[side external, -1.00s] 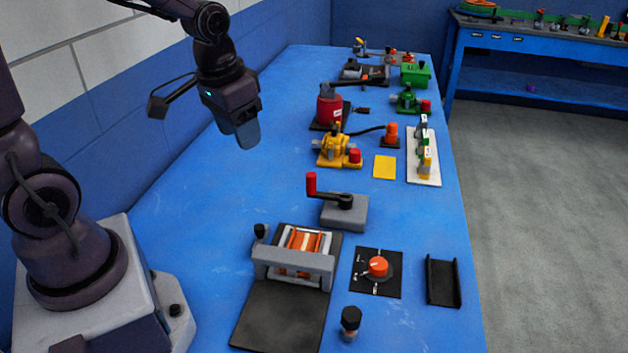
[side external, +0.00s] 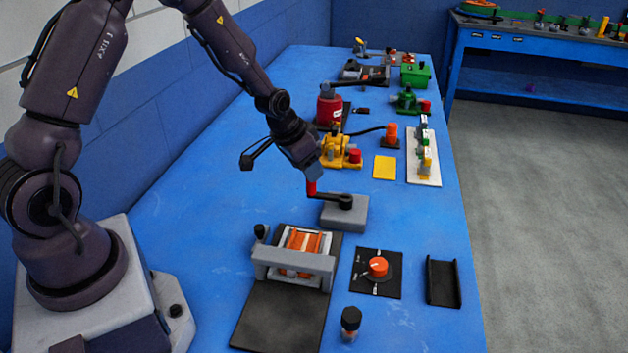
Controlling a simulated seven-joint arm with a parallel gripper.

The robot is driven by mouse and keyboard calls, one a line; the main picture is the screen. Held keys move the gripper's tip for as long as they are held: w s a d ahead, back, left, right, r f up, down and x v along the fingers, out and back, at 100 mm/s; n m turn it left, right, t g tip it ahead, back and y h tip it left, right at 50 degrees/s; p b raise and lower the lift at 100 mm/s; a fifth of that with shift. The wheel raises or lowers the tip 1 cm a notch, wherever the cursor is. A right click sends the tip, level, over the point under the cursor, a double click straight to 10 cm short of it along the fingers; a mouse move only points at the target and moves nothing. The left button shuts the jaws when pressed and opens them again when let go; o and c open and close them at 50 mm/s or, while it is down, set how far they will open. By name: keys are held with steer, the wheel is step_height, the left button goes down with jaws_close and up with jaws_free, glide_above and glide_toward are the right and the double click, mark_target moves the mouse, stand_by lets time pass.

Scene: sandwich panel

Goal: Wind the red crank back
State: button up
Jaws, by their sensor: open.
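The red crank has a red upright handle (side external: 312,188) on a black arm, pivoting on a grey block (side external: 345,214) in the middle of the blue table. The handle stands at the left end of the arm, which points left from the pivot. My gripper (side external: 312,174) is tilted down right at the top of the red handle and covers its upper part. The jaws are open. Whether the fingers touch the handle or straddle it cannot be told from this view.
A press-like frame with orange rollers (side external: 302,243) stands in front of the crank, with an orange knob panel (side external: 377,267) to its right. A yellow valve (side external: 340,150) is close behind my gripper. The table left of the crank is clear.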

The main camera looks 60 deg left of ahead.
steer(key=x, duration=0.5)
steer(key=shift+f, duration=0.15)
jaws_close()
